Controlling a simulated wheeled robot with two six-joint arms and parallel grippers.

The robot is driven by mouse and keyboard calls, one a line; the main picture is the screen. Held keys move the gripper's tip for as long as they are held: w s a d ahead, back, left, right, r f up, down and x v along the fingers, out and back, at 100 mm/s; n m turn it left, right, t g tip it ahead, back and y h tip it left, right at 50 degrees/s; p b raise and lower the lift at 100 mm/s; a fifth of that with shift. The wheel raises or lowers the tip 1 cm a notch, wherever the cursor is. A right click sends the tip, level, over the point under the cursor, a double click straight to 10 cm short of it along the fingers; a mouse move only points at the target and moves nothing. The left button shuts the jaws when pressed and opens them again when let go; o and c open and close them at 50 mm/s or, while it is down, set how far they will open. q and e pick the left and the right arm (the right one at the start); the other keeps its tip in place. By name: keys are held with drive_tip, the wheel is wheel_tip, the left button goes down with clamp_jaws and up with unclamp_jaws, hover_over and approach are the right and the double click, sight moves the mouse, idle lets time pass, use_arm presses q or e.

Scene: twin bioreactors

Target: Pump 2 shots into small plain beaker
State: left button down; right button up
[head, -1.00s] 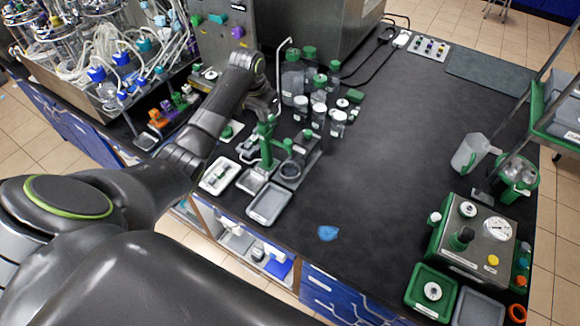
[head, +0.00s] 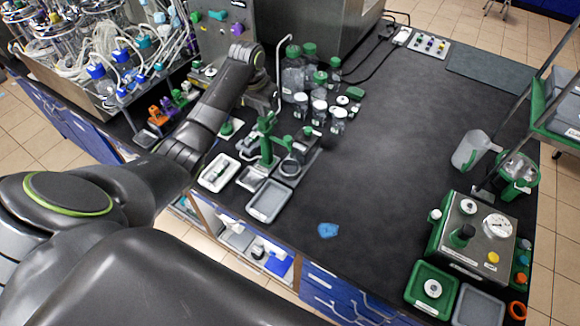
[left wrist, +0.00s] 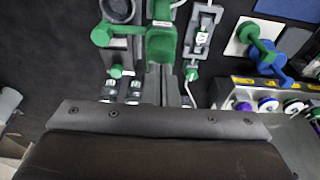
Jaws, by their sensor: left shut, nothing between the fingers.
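A green upright stand (head: 266,140), which looks like the pump dispenser, stands on the near left part of the black bench. A round dark ring or cup (head: 291,167) sits beside it on the right; I cannot tell whether this is the small plain beaker. My left gripper (head: 275,108) is just above and behind the stand's top. In the left wrist view its fingers (left wrist: 163,82) are shut and empty, with their tips close to a green block (left wrist: 161,43); contact is unclear. The ring (left wrist: 118,10) is cut off at the top edge there. My right gripper is not in view.
Several green-capped and white-capped bottles (head: 319,108) stand right behind the stand. A grey tray (head: 268,201) and a white tray (head: 219,173) lie in front. A blue patch (head: 328,230) lies on the bench.

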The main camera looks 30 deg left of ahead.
use_arm(q)
drive_tip(key=shift+s+b+x, duration=0.15)
drive_tip(key=shift+b+x, duration=0.05)
drive_tip(key=shift+x, duration=0.5)
drive_tip(key=shift+s+b+x, duration=0.15)
drive_tip(key=shift+b+x, duration=0.05)
drive_tip(key=shift+x, duration=0.5)
drive_tip(key=shift+r, duration=0.1)
drive_tip(key=shift+p+v, duration=0.65)
drive_tip(key=shift+v, duration=0.2)
drive_tip(key=shift+w+r, duration=0.2)
drive_tip(key=shift+r, duration=0.6)
drive_tip(key=w+v, duration=0.1)
drive_tip(key=v, duration=0.5)
drive_tip(key=shift+w, duration=0.1)
